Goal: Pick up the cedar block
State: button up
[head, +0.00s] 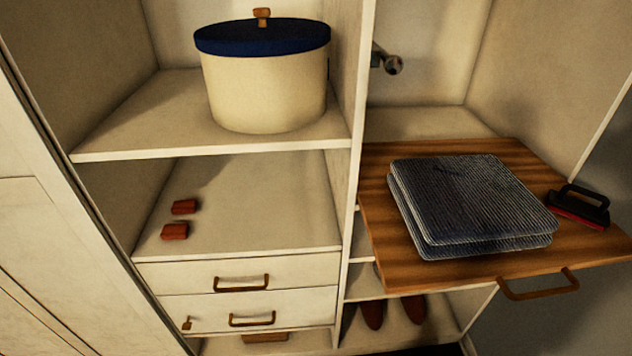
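Two small reddish-brown blocks that look like cedar blocks lie on the open shelf above the drawers, near its left side. The farther cedar block (184,206) is a little to the right of the nearer cedar block (174,231). They are apart, with a short gap of bare shelf between them. Nothing covers either block. My gripper is not in view.
A cream round box with a navy lid (265,85) stands on the shelf above. Drawers with handles (241,284) lie below. At right, a wooden pull-out board (375,190) holds folded striped cloth (470,200) and a black-handled brush (580,205). The middle shelf's right side is clear.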

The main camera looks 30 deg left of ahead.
aim_at(171, 231)
jog(key=z, duration=0.65)
jog(key=i, duration=0.1)
jog(key=u, duration=3.2)
jog(key=i, duration=0.4)
jog(key=z, duration=0.25)
jog(key=k, duration=0.4)
jog(key=z, duration=0.05)
